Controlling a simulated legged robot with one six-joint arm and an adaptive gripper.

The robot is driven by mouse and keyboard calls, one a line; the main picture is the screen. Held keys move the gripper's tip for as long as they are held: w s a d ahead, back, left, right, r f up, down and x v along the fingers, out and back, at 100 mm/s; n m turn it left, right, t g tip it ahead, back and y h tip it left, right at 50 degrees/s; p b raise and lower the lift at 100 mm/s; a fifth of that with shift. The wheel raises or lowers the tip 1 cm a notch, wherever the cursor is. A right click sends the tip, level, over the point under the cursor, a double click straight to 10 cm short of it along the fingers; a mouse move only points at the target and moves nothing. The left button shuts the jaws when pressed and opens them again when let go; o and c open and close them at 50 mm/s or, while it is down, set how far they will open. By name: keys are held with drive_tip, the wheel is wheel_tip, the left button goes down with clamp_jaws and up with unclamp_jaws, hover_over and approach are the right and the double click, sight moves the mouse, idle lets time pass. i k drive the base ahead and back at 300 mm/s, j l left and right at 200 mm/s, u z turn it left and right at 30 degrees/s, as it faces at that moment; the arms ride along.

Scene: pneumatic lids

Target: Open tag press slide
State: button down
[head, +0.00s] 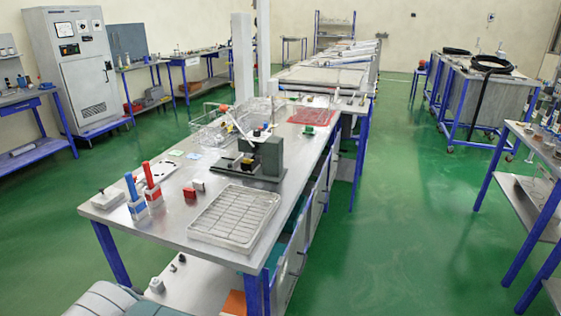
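A grey-green bench press (264,157), which looks like the tag press, stands on a dark base plate on the steel workbench (165,225). A pale lever (238,124) slants up to the left from it. A small block with a light top (229,160) sits low at the press's left side and may be its slide. It is too small to tell whether the slide is open or shut. My gripper is not in view.
A wire tray (234,216) lies in front of the press. Blue and red upright tools (151,184) and small red and white blocks stand to its left. Green floor (395,220) is clear to the right.

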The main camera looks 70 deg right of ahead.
sight(238, 165)
drive_tip(key=i+z, duration=0.15)
drive_tip(key=z, duration=0.25)
drive_tip(key=i+j+z, duration=0.1)
drive_tip(key=z, duration=0.3)
drive_tip(key=i+j+z, duration=0.15)
drive_tip(key=z, duration=0.25)
drive_tip(key=i+j+z, duration=0.2)
drive_tip(key=z, duration=0.2)
drive_tip(key=i+j+z, duration=0.25)
drive_tip(key=z, duration=0.2)
drive_tip(key=i+j+z, duration=0.2)
drive_tip(key=j+z, duration=0.25)
drive_tip(key=i+j+z, duration=0.15)
drive_tip(key=j+z, duration=0.3)
drive_tip(key=k+j+z, duration=0.2)
drive_tip(key=j, duration=0.25)
drive_tip(key=k+j+z, duration=0.2)
drive_tip(key=j, duration=0.2)
drive_tip(key=k+j+z, duration=0.2)
drive_tip(key=j, duration=0.2)
drive_tip(key=i+j, duration=0.15)
drive_tip(key=j, duration=0.2)
drive_tip(key=i+j+z, duration=0.1)
drive_tip(key=j, duration=0.25)
drive_tip(key=i+j, duration=0.25)
drive_tip(key=i+j+z, duration=0.1)
drive_tip(key=j, duration=0.4)
drive_tip(key=i+l, duration=0.05)
